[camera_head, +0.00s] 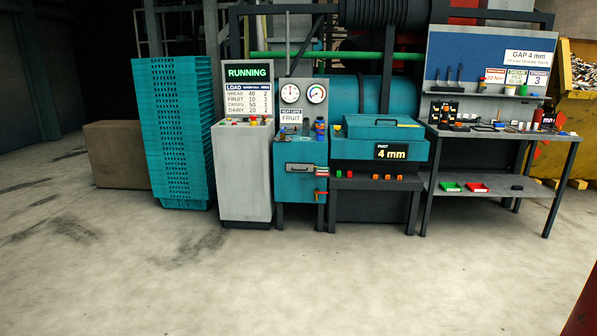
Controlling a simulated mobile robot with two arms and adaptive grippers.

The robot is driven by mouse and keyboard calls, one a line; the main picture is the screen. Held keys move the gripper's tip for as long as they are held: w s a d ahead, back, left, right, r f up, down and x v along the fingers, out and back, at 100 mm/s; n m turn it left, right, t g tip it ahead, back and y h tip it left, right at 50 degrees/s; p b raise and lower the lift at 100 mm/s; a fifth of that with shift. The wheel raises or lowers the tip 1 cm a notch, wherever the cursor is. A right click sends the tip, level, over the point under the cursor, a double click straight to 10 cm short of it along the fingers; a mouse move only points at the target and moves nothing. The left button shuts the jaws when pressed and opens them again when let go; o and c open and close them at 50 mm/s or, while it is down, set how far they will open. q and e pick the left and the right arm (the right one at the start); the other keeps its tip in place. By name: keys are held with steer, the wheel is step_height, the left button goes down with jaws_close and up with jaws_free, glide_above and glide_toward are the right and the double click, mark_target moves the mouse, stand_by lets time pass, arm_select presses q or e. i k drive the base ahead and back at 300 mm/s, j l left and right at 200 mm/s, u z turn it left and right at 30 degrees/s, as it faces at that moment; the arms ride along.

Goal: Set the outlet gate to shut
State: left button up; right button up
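A teal cabinet (300,155) with two round gauges stands in the middle of the machine row. A small orange-red handle (321,193) sits low on its right edge, below a few red and green tags (322,171). A dark slot or handle (300,167) is on the cabinet's front. No label naming the outlet gate is readable, so I cannot tell which part it is or its position. Neither of my grippers is in view.
A grey console (243,170) reads RUNNING. Beside the cabinet is a teal unit (368,148) marked 4 mm. A teal crate stack (174,130) stands left, a workbench (500,190) with tools right. A yellow skip (578,110) is far right. The concrete floor (280,280) in front is clear.

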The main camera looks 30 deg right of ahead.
mark_target(294, 167)
steer(key=i+l+z, duration=0.6)
steer(key=i, duration=0.15)
steer(key=i+l+z, duration=0.15)
steer(key=i+z, duration=0.45)
steer(key=i, duration=0.2)
steer(key=i+u, duration=0.1)
steer(key=i, duration=0.4)
steer(key=i+l+u, duration=0.1)
steer(key=i, duration=0.4)
steer(key=i+l+u, duration=0.15)
steer(key=i, duration=0.35)
steer(key=i+l+u, duration=0.1)
steer(key=i+l, duration=0.15)
steer(key=i, duration=0.25)
